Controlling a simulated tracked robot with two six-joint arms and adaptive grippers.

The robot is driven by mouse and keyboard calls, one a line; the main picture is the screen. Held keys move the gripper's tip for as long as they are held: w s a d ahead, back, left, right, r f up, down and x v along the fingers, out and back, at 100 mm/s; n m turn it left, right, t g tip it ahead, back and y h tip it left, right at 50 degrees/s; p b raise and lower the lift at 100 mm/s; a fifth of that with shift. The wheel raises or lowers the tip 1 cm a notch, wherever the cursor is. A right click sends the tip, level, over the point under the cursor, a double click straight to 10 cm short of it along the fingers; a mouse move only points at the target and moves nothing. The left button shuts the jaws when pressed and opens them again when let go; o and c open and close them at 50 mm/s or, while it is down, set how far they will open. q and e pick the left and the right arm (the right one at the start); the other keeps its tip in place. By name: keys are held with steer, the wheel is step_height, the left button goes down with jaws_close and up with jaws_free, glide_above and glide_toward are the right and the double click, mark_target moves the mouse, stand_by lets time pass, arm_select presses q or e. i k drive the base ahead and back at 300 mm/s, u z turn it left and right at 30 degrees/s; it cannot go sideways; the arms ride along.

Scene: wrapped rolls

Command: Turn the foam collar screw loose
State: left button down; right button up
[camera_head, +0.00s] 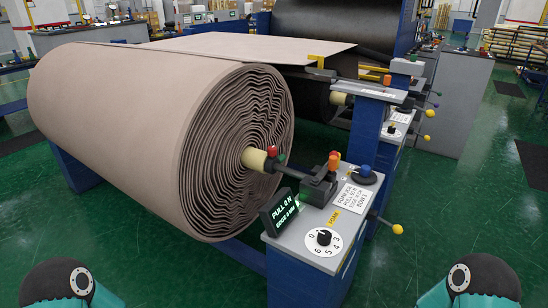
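A large beige foam roll (120,120) lies on a stand, its spiral end facing right. A yellowish core (254,158) sticks out of its centre. A dark collar (271,165) sits on the shaft at the core, with a small red-and-green screw knob (272,152) on top. How tight the screw is cannot be seen. Only the teal and black links of my two arms show, at the bottom left and bottom right corners. Both grippers are out of view.
The near stand top (285,240) carries a black display (280,213), a numbered dial (323,238), a blue knob (365,171) and a white label card (350,197). A yellow-ended lever (397,229) juts right. A black roll (330,30) stands behind. Green floor (400,275) is clear in front.

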mark_target(272, 151)
steer(key=u, duration=0.05)
steer(key=k, duration=0.55)
steer(key=u, duration=0.5)
steer(key=i, duration=1.05)
steer(key=u, duration=0.35)
steer(key=i, duration=0.8)
steer(key=z, duration=0.35)
